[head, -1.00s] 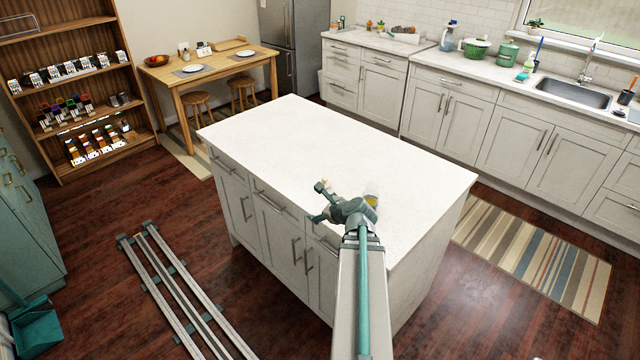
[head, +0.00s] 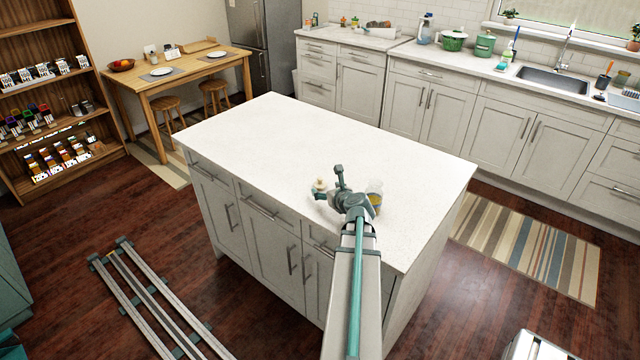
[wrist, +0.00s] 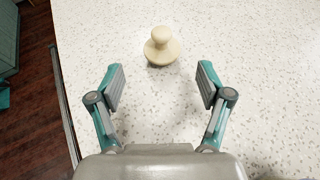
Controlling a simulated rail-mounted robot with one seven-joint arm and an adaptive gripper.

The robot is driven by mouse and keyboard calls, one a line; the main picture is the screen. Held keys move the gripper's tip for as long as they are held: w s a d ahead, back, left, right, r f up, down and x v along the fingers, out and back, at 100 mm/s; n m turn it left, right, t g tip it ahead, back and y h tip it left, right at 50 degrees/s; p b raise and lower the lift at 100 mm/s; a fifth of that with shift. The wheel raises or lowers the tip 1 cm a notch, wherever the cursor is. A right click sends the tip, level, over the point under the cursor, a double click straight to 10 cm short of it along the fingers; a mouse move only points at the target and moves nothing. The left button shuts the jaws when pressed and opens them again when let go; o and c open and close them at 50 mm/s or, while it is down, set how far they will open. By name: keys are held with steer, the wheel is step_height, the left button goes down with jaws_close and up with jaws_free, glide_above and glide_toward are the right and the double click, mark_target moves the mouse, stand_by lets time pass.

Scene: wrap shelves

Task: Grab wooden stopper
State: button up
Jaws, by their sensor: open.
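The wooden stopper (wrist: 161,47) is pale cream, with a round knob on a wider disc. It stands upright on the white speckled island top. In the head view the stopper (head: 319,187) shows just left of my gripper, near the island's front edge. My gripper (wrist: 161,82) is open and empty in the wrist view. Its two fingers are spread wide, and the stopper lies ahead of the fingertips, roughly centred between them and touching neither. In the head view my gripper (head: 339,172) is over the island, its fingers partly hidden by the wrist.
The rest of the top is bare. The island's edge (wrist: 62,90) runs along the left of the wrist view, with dark floor beyond.

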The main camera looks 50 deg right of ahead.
mark_target(321, 185)
steer(key=x, duration=0.1)
steer(key=p+x, duration=0.1)
steer(key=x, duration=0.1)
steer(key=p+x, duration=0.1)
steer(key=shift+w+d+r, duration=0.15)
steer(key=shift+w+d, duration=0.1)
steer(key=shift+d, duration=0.15)
steer(key=shift+w+d+f, duration=0.1)
steer(key=shift+w+f, duration=0.1)
steer(key=shift+w, duration=0.15)
steer(key=c, duration=1)
